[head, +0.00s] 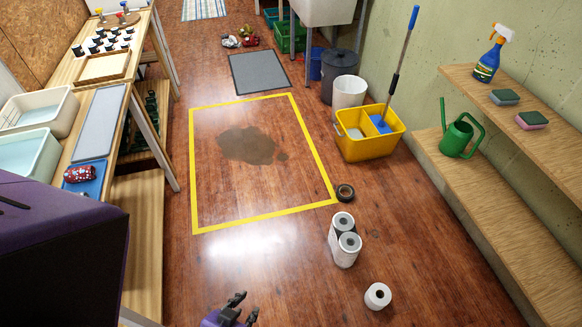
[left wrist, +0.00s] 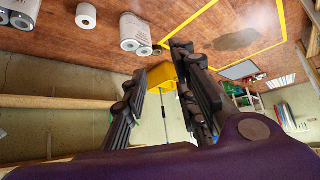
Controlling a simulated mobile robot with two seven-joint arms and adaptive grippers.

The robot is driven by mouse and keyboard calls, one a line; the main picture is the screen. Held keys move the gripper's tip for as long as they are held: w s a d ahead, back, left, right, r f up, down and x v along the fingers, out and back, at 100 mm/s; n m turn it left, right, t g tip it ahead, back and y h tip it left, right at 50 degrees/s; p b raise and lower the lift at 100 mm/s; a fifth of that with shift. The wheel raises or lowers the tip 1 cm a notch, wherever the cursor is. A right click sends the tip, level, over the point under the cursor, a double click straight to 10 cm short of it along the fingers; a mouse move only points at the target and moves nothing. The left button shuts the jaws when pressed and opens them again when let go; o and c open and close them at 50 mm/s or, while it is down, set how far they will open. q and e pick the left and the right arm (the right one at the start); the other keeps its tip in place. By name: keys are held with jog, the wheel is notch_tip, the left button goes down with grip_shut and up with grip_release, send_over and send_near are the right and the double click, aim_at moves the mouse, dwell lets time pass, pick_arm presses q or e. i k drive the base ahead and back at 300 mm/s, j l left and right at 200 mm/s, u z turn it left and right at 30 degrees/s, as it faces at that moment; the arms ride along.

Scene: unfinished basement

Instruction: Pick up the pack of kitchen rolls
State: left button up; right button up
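The pack of kitchen rolls (head: 345,241), two white rolls side by side in a printed wrap, stands upright on the wooden floor right of the taped area. It also shows near the top of the left wrist view (left wrist: 134,34). My left gripper (head: 244,305) is at the bottom edge of the head view, left of the pack and nearer to me. Its two dark fingers are apart with nothing between them, as the left wrist view (left wrist: 160,68) shows. The pack is clear of the fingers. My right gripper is not in view.
A single white roll (head: 377,296) stands nearer, right of the pack. A dark tape roll (head: 345,192) lies behind it. A yellow mop bucket (head: 370,148) is farther back. Wooden shelves (head: 500,185) line the right wall, and a workbench (head: 140,105) lines the left. Floor around the pack is mostly clear.

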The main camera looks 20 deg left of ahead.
aim_at(344, 242)
jog(key=i+j+z, duration=0.55)
jog(key=j+z, duration=0.2)
jog(key=i+j+z, duration=0.2)
jog(key=j+z, duration=0.15)
